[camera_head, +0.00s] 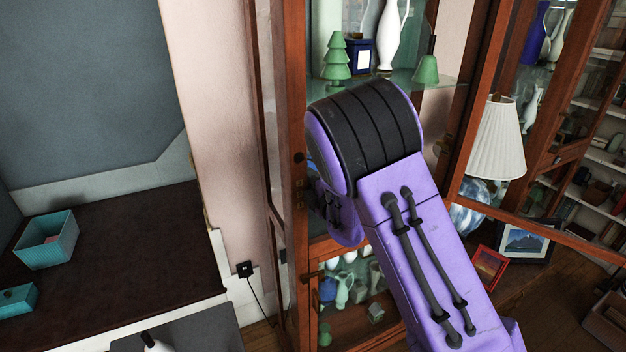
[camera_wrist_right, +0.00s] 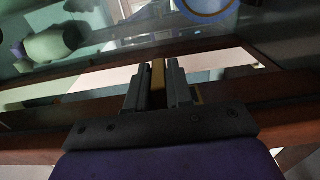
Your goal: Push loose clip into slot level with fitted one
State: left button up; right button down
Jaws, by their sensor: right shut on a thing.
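In the right wrist view my right gripper (camera_wrist_right: 158,88) is shut on a narrow brass-coloured clip (camera_wrist_right: 158,73), which stands between the two dark fingers. The fingers are at the wooden edge of the cabinet (camera_wrist_right: 255,118), beside the glass. The slot cannot be made out. In the head view my purple right arm reaches to the cabinet (camera_head: 296,215), and its gripper is hidden behind the arm. My left gripper is not in view.
A glass shelf holds a green tree figure (camera_head: 337,57), a white vase (camera_head: 390,35) and a green bell-shaped piece (camera_head: 427,70). The open glazed door (camera_head: 470,95), a lamp (camera_head: 497,137) and a red frame (camera_head: 489,267) are at right. A dark table (camera_head: 120,245) with teal boxes is at left.

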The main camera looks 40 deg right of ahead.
jog(key=shift+w+a, duration=0.15)
jog(key=shift+a, duration=0.3)
jog(key=c, duration=0.9)
grip_release()
jog(key=shift+c, duration=0.2)
jog(key=shift+s+a+f+b, duration=0.1)
jog(key=shift+s+f+b, duration=0.05)
jog(key=shift+s+b, duration=0.2)
jog(key=p+v, duration=0.3)
jog(key=v, duration=0.7)
jog(key=shift+p, duration=0.35)
jog(key=shift+w, duration=0.15)
